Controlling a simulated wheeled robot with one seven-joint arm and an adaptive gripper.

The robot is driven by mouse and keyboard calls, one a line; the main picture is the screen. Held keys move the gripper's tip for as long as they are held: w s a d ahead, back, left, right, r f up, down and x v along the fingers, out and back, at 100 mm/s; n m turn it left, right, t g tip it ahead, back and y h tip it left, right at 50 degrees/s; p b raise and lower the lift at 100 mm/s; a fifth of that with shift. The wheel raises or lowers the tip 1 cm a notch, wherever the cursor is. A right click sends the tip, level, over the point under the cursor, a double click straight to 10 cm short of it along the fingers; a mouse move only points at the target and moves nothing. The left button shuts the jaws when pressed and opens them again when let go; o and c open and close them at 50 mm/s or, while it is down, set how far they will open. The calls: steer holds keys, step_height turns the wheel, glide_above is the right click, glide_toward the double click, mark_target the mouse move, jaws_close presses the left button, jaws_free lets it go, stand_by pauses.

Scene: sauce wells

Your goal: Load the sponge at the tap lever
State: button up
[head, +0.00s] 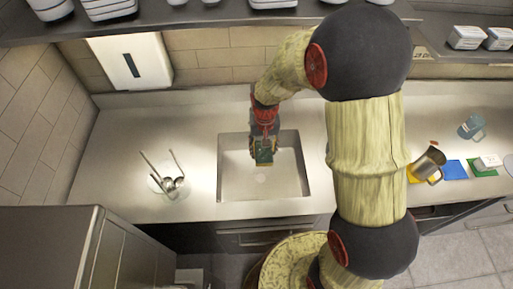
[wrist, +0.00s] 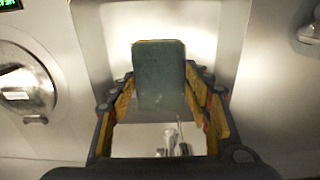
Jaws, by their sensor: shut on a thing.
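The sponge (head: 264,156) is a dark green block held over the sink (head: 230,183) in the head view. In the wrist view the sponge (wrist: 159,75) stands between the fingertips with its flat face toward the camera. My gripper (wrist: 160,85) is shut on it, with a yellow-lined finger on each side. In the head view my gripper (head: 263,147) hangs over the back part of the sink. I cannot make out the tap lever in the head view; my arm may cover it. A small shiny metal piece (wrist: 172,138) shows below the sponge in the wrist view, and I cannot tell what it is.
A holder with ladles (head: 172,184) stands left of the sink. A steel jug (head: 428,164), a blue cup (head: 472,127) and coloured cloths (head: 453,170) are at the right. A white dispenser (head: 130,62) hangs on the back wall.

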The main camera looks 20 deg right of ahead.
steer(key=s+d, duration=0.1)
steer(key=s, duration=0.1)
steer(key=s+d, duration=0.1)
steer(key=s, duration=0.1)
steer(key=shift+d, duration=0.3)
steer(key=shift+r, duration=0.1)
stand_by(1.2)
steer(key=s+d+r+p, duration=0.2)
steer(key=s+r+p, duration=0.1)
steer(key=s, duration=0.1)
steer(key=shift+d+r, duration=0.4)
steer(key=shift+s, duration=0.1)
stand_by(0.8)
